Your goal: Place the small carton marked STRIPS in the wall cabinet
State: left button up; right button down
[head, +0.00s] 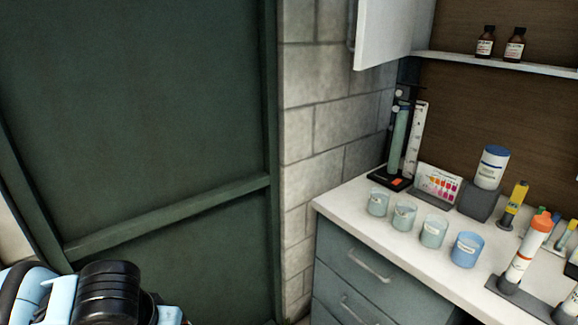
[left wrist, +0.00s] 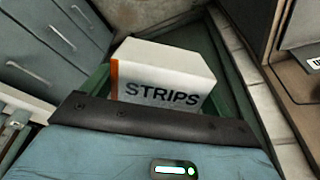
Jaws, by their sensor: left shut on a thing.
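The small white carton marked STRIPS (left wrist: 165,75), with an orange edge, shows in the left wrist view. My left gripper (left wrist: 155,108) is shut on it; the dark gripper edge hides the carton's near end. In the head view only part of my left arm shows at the lower left, and the carton is out of view. The wall cabinet's white door (head: 390,32) stands open at the top of the head view. Its shelf (head: 470,63) holds two brown bottles (head: 485,42) at the left part. My right gripper is not in view.
The white counter (head: 345,205) below holds several cups (head: 433,231), a test stand (head: 397,140), a colour chart (head: 438,184), a white tub (head: 491,167) and upright tubes (head: 525,250). A green door (head: 140,120) and block wall (head: 325,100) are at left.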

pick_arm(q)
jog(key=s+f, duration=0.3)
jog(key=f, duration=1.1)
jog(key=shift+s+f, duration=0.2)
jog(key=shift+s, duration=0.2)
